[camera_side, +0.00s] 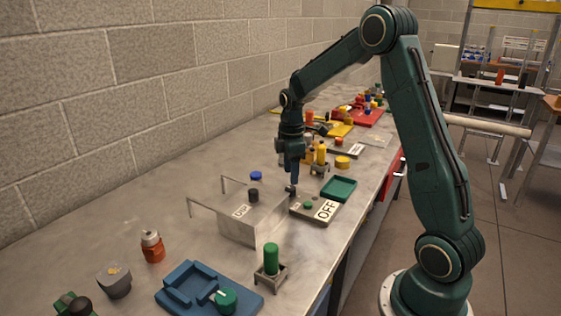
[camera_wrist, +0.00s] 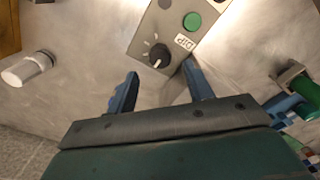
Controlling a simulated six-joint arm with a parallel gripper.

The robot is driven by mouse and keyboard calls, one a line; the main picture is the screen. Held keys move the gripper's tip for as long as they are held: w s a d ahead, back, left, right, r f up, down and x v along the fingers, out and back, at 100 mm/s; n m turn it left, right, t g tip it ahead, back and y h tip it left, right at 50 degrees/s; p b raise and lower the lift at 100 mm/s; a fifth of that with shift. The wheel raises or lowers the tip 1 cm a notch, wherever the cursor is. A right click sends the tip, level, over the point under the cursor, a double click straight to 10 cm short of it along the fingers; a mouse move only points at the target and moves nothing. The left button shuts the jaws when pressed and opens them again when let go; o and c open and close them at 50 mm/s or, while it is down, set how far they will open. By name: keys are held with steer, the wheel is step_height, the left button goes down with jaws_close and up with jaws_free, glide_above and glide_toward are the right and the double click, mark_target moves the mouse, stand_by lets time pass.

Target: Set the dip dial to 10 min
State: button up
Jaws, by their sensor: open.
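The dip dial (camera_wrist: 159,55) is a small dark round knob on a grey panel (camera_wrist: 150,27). Short light tick marks sit beside it, and a light pointer line shows on its near edge. A white DIP label (camera_wrist: 184,42) lies next to it. My gripper (camera_wrist: 160,72) is open, with one blue finger on each side and the dial between and just beyond the tips. Contact with the dial cannot be told.
A green button (camera_wrist: 192,21) is on the same panel. A green tray (camera_side: 339,189) and a yellow cylinder (camera_side: 321,153) are close behind. The bench between box and wall is mostly clear.

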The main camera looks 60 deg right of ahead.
mark_target(291, 187)
steer(key=shift+f, duration=2.7)
steer(key=shift+c, duration=0.4)
steer(key=c, duration=0.9)
